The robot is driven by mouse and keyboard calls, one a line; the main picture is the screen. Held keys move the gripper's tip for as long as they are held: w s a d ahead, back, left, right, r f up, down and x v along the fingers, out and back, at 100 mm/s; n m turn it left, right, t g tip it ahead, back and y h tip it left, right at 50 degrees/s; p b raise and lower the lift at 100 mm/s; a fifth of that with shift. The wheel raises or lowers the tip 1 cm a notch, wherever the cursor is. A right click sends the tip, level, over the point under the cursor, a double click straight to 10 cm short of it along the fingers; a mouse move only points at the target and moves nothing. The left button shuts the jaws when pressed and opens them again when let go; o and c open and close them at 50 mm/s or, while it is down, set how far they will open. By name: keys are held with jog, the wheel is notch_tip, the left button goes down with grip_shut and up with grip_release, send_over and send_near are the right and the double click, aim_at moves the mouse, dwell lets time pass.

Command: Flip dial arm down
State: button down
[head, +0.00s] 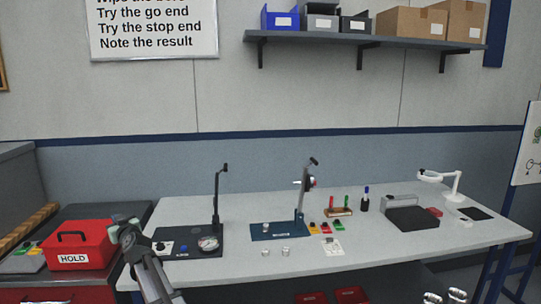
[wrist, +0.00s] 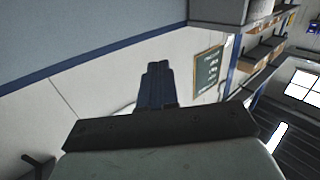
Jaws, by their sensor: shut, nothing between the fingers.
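A stand with a black base (head: 175,246) is on the left part of the bench. A thin black post (head: 217,200) rises from it with a short piece at its top. A round dial (head: 208,243) sits low on that base. A second stand with a blue base (head: 262,231) is to its right. Its post carries a tilted top piece (head: 313,162) and a small red and white part. I cannot tell which piece is the dial arm. My gripper (wrist: 157,70) is shut and empty in the wrist view. In the head view my gripper (head: 124,230) is left of the black base, apart from both stands.
A red HOLD box (head: 75,246) stands left of my gripper. Small metal rings (head: 285,250) and coloured tags (head: 326,228) lie near the blue base. A dark case (head: 412,218) and white lamp (head: 450,186) are further right. A shelf (head: 360,40) hangs above; the bench front is mostly clear.

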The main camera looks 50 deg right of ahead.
jog(key=s+d+r+m+t+h, duration=0.1)
jog(key=s+d+r+m+h, duration=0.15)
jog(key=d+r, duration=1.3)
jog(key=d+r+g, duration=0.1)
jog(key=d, duration=1.2)
jog(key=s+d+g+y, duration=0.1)
jog(key=s+d+g, duration=0.15)
jog(key=d, duration=0.45)
jog(key=s+d+g+y, duration=0.1)
jog(key=s+d, duration=0.2)
jog(key=d, duration=0.5)
jog(key=s+d+r+m+g+y, duration=0.1)
jog(key=s+d, duration=0.7)
jog(key=s, duration=0.1)
jog(key=s+d+r+m+g, duration=0.1)
jog(key=s+d+g, duration=0.1)
jog(key=s+d, duration=0.7)
jog(key=s+d+r+m+g+y, duration=0.1)
jog(key=s+d+g, duration=0.1)
jog(key=s+d, duration=0.7)
jog(key=shift+s+r+g+y, duration=0.25)
jog(key=shift+s+r+y, duration=0.1)
jog(key=shift+s, duration=0.2)
jog(key=s+d+r+m+g+y, duration=0.1)
jog(key=s+d, duration=0.3)
jog(key=s, duration=0.8)
jog(key=shift+d+r+g, duration=0.15)
jog(key=shift+r+g, duration=0.15)
jog(key=shift+r, duration=0.2)
